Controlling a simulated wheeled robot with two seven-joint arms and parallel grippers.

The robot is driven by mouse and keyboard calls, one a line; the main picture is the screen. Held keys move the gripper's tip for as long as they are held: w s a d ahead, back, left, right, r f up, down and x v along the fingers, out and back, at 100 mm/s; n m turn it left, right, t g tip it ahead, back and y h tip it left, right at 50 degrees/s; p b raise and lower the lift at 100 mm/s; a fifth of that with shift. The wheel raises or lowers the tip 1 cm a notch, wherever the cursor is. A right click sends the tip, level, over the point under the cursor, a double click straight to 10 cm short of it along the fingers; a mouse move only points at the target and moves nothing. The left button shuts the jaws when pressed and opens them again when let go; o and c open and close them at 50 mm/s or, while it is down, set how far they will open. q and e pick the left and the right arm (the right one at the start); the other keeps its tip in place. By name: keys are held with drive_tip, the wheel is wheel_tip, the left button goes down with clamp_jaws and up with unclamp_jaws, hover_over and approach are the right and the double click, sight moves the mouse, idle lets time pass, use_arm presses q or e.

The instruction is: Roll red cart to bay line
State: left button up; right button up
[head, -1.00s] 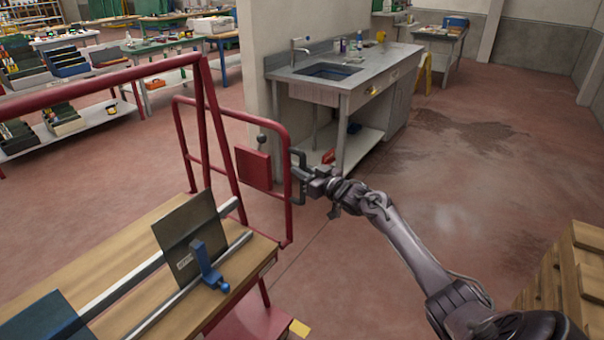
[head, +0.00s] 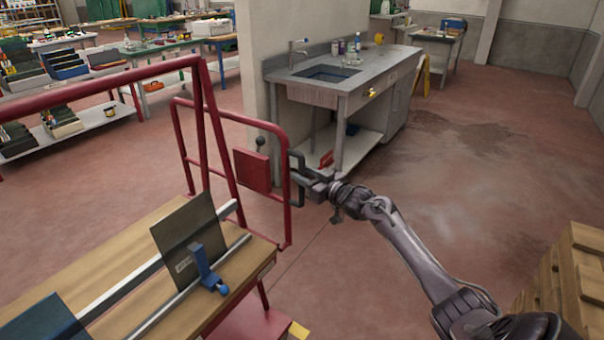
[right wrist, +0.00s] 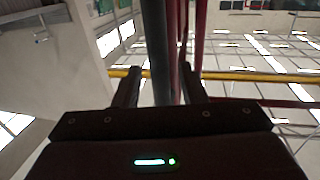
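The red cart (head: 203,130) stands at the left, with a tubular frame, a red plate (head: 252,170) on its end and a wooden deck (head: 130,225). My right gripper (head: 299,172) is at the upright of the cart's end frame, just right of the red plate. In the right wrist view its two fingers (right wrist: 162,88) are apart, with a dark grey bar (right wrist: 157,40) running between them and red tubes (right wrist: 184,30) beside it. Contact with the bar cannot be told. My left gripper is out of view.
A sink bench (head: 350,75) stands against a wall end beyond the gripper. A wooden crate (head: 570,275) is at the lower right. Red floor is open at the right.

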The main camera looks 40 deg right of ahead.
drive_tip(key=s+d, duration=0.1)
drive_tip(key=s, duration=0.5)
drive_tip(key=shift+s, duration=0.2)
